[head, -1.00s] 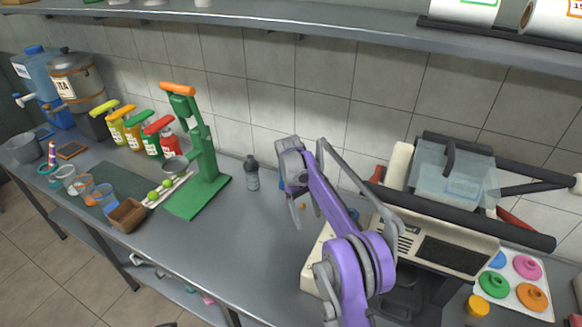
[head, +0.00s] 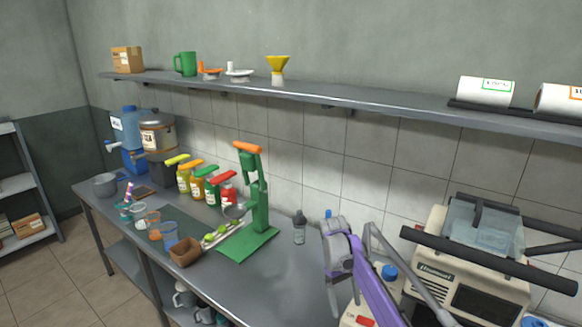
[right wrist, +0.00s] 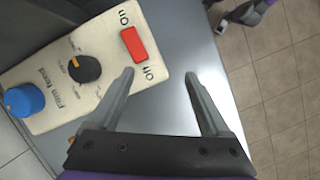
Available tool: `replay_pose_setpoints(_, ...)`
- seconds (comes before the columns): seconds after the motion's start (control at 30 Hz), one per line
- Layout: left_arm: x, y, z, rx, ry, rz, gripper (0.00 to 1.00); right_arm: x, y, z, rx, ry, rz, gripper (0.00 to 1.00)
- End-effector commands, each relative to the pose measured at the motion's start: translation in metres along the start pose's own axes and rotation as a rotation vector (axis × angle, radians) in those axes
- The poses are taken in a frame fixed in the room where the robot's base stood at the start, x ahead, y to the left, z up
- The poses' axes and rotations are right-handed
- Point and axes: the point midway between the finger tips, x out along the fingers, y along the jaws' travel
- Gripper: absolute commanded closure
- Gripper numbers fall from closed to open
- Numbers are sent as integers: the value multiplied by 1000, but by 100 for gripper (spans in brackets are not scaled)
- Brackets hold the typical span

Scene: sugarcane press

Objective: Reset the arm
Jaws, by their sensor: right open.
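My right arm comes in from the lower right of the head view. The fingers are above the metal counter, beside a cream control panel (right wrist: 60,98) with a red on/off switch (right wrist: 133,44), a black dial (right wrist: 85,68) and a blue knob (right wrist: 20,101). My left gripper is not in view.
The sealing machine (head: 470,265) stands on the right of the counter. A green press (head: 258,205), a dark bottle (head: 299,228), several sauce bottles and cups stand to the left. A shelf (head: 350,98) runs above. The counter (head: 255,285) is clear in front of the press.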

Motion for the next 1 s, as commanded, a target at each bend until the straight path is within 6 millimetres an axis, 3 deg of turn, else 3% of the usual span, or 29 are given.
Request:
replay_pose_setpoints(0.27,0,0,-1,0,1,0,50,-31,-7,50,72,138,15,19)
replay_pose_setpoints(0.57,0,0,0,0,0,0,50,-42,-33,135,192,357,26,19)
replay_pose_setpoints(0.77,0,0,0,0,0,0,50,-26,-58,193,279,510,23,19)
replay_pose_setpoints(1.0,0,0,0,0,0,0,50,20,-92,251,384,691,12,19)
